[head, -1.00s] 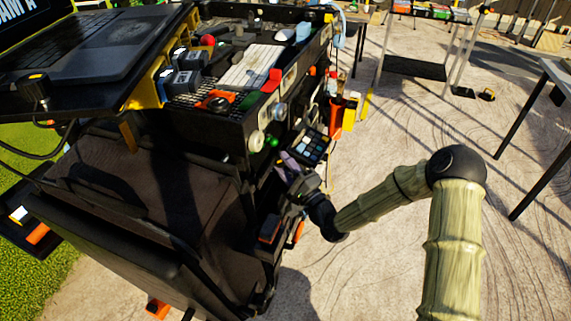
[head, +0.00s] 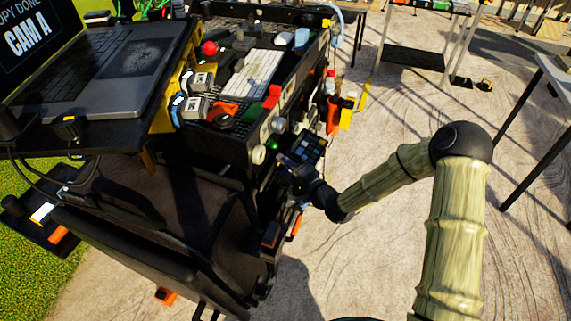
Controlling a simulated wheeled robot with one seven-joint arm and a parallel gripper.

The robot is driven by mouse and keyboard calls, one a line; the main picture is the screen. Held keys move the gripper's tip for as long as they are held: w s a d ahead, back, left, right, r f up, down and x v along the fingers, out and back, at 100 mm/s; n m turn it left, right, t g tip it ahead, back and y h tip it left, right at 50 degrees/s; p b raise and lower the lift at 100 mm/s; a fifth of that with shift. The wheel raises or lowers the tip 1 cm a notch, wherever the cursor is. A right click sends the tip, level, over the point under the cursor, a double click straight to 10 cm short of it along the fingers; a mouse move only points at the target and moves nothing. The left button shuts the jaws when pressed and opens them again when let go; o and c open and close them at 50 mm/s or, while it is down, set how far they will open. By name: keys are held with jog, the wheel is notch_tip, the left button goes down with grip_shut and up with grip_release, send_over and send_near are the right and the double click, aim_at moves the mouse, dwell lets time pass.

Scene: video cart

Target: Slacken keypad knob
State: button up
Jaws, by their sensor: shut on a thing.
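The keypad (head: 308,147), a dark panel with several coloured keys, is mounted on the right side of the video cart (head: 215,137). My gripper (head: 284,167) is at the lower left of the keypad, close against the cart's side. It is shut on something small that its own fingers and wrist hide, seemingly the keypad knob. The knob itself cannot be made out, nor can how far it is turned.
A green round button (head: 272,144) and a pale knob (head: 258,155) sit just above and left of my gripper. A laptop (head: 105,70) rests on the cart's shelf. Orange and yellow items (head: 340,112) hang beyond the keypad. The paved floor to the right is mostly clear.

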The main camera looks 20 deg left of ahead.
jog(key=shift+f, duration=0.1)
jog(key=o, duration=1)
jog(key=v, duration=1.7)
jog(key=shift+d, duration=0.2)
jog(key=shift+s+f, duration=0.1)
jog(key=shift+s, duration=0.05)
